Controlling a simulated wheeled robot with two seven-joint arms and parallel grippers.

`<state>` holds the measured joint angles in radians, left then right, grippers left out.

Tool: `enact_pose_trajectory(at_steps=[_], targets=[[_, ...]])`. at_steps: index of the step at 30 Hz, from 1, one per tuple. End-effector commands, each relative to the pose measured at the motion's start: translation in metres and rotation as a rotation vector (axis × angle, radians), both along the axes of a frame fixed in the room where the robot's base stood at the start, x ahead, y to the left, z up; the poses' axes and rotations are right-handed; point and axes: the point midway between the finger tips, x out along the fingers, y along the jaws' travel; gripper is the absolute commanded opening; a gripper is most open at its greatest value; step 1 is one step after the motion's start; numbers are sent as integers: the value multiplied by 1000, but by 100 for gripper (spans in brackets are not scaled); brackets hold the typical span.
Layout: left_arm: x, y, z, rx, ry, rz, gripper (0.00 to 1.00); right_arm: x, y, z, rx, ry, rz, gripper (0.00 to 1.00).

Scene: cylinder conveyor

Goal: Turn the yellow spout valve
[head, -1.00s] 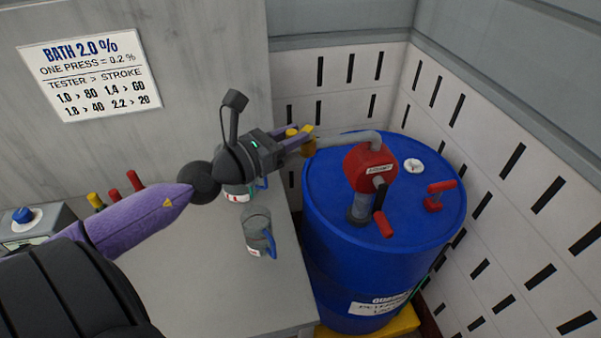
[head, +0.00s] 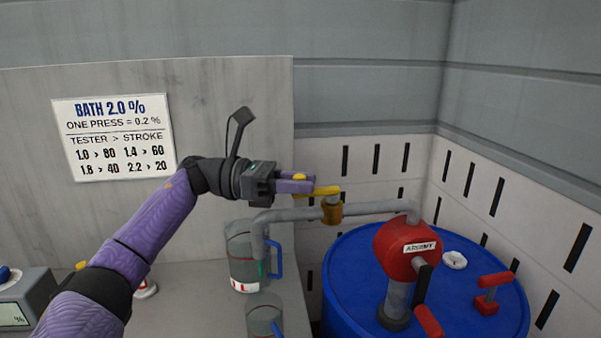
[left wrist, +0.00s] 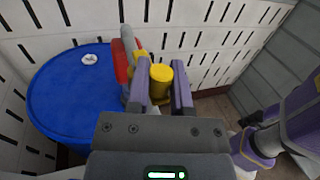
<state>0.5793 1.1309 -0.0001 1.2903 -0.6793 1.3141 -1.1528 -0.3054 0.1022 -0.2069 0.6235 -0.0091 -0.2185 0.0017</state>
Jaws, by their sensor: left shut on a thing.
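The yellow spout valve has a yellow handle (head: 327,190) above a brass-coloured body (head: 331,213), on the grey spout pipe (head: 375,208). My left gripper (head: 310,184) reaches in from the left and is shut on the yellow handle. In the left wrist view, a yellow valve part (left wrist: 161,78) shows between the purple fingers of my left gripper (left wrist: 160,92). My right gripper does not show in the head view.
A sign (head: 113,137) hangs on the back panel. Slotted walls close in the drum.

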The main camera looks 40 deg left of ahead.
Motion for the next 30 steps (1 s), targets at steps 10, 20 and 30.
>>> enact_pose_trajectory(at_steps=[10,20,30], targets=[[3,3,2,-4,-6,-88,0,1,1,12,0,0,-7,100],[3,3,2,-3,-6,-99,0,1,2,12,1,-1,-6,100],[3,3,1,-2,-5,-99,62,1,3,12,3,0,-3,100]])
